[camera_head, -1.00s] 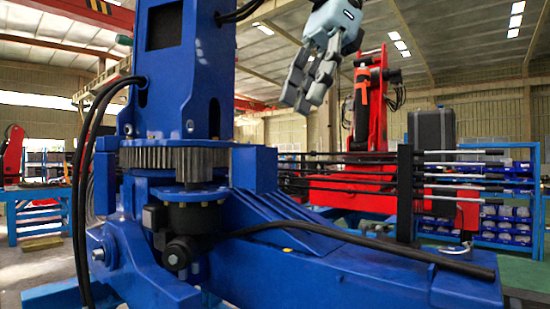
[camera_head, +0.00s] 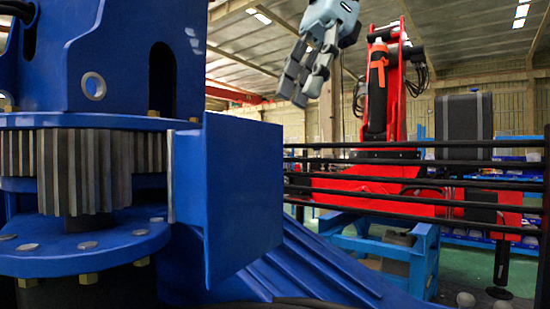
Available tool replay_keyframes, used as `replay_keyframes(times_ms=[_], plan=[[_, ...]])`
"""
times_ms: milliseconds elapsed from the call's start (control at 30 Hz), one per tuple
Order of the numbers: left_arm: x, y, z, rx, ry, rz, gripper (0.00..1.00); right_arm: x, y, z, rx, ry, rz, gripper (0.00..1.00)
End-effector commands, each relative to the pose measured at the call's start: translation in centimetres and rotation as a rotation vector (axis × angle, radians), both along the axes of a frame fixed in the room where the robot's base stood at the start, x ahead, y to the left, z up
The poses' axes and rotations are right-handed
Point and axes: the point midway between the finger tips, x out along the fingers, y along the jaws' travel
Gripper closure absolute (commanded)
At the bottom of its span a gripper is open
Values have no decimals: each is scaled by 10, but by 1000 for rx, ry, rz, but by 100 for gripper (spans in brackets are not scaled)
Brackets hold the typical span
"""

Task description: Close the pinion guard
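The guard appears to be the blue box-shaped cover (camera_head: 245,195) just right of the gears. Its left edge stands beside the steel pinion (camera_head: 88,170), and the pinion's toothed front is exposed. The pinion sits above a round blue bolted flange (camera_head: 85,248). My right gripper (camera_head: 293,95) hangs in the air at upper centre, above and to the right of the guard in the picture. Its two grey fingers point down and left with a gap between them. It is empty and apart from the guard. My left gripper is not in view.
The blue crane column (camera_head: 135,60) fills the upper left. Black horizontal rods (camera_head: 400,163) run across the right side. Behind them are a red crane (camera_head: 400,80) on a blue stand (camera_head: 425,260) and a dark box (camera_head: 463,117). Sloping blue ribs lie below the guard.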

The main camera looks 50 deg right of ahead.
Motion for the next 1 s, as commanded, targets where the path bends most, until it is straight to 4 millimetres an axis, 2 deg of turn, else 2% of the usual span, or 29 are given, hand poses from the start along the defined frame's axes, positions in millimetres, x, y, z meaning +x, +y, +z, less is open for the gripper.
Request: replay_keyframes(times_ms=[167, 300, 500, 700, 1000], plan=[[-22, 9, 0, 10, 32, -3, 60, 1, 3, -8, 0, 3, 1, 68], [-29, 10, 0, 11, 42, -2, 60, 3, 12, -30, 2, 5, 3, 68], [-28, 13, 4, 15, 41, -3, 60, 9, 27, -67, 1, 5, 2, 68], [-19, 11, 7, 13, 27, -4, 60, 12, 37, -92, 0, 3, 1, 68], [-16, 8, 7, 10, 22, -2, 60, 14, 40, -100, 1, 0, 0, 68]])
